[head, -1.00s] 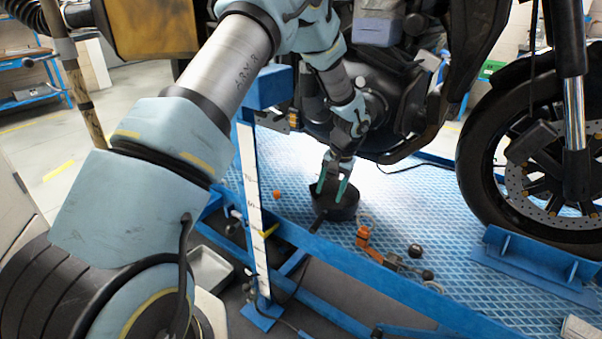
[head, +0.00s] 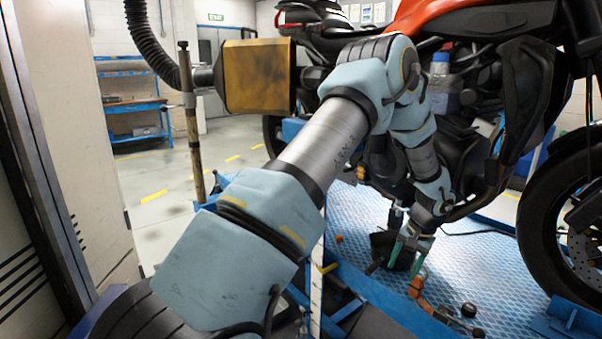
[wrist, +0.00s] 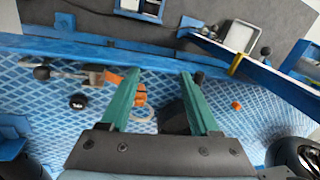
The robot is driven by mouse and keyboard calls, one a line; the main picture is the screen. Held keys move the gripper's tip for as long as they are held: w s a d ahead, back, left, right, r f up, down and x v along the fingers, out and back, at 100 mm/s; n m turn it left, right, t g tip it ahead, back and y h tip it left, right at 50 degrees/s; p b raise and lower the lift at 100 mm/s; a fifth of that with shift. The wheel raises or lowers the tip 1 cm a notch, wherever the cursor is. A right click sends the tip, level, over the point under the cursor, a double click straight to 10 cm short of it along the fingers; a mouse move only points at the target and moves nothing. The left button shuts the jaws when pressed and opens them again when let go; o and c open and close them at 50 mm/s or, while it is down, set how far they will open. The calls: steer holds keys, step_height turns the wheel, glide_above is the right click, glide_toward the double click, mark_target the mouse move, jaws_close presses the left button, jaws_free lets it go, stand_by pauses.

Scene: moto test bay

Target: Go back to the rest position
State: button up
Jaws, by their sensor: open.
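My gripper (head: 408,256) with green fingers hangs from my arm, pointing down over the blue patterned platform (head: 480,262). In the wrist view the gripper (wrist: 160,74) is open, with nothing held between its fingertips. A black round pan (head: 381,246) stands on the platform right by the fingers, partly hidden by them.
A motorcycle (head: 440,60) stands above and behind my arm; its front wheel (head: 570,225) is at right. An orange-ended tool (head: 415,287) and black knobs (head: 468,310) lie near the platform edge. A yellow-brown box (head: 257,76) is at upper left.

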steer(key=s+a+r+n+h+p, duration=0.1)
steer(key=s+a+r+n+p, duration=0.1)
steer(key=a+r, duration=0.75)
steer(key=s+a+r+n+p, duration=0.2)
steer(key=a+r, duration=0.5)
steer(key=a, duration=0.5)
steer(key=s+a+r+n+p, duration=0.2)
steer(key=s+a+r, duration=0.4)
steer(key=s+a, duration=0.4)
steer(key=a+n, duration=0.1)
steer(key=a, duration=0.1)
steer(key=shift+s+a+h, duration=0.25)
steer(key=shift+a+h, duration=0.1)
steer(key=shift+h, duration=0.05)
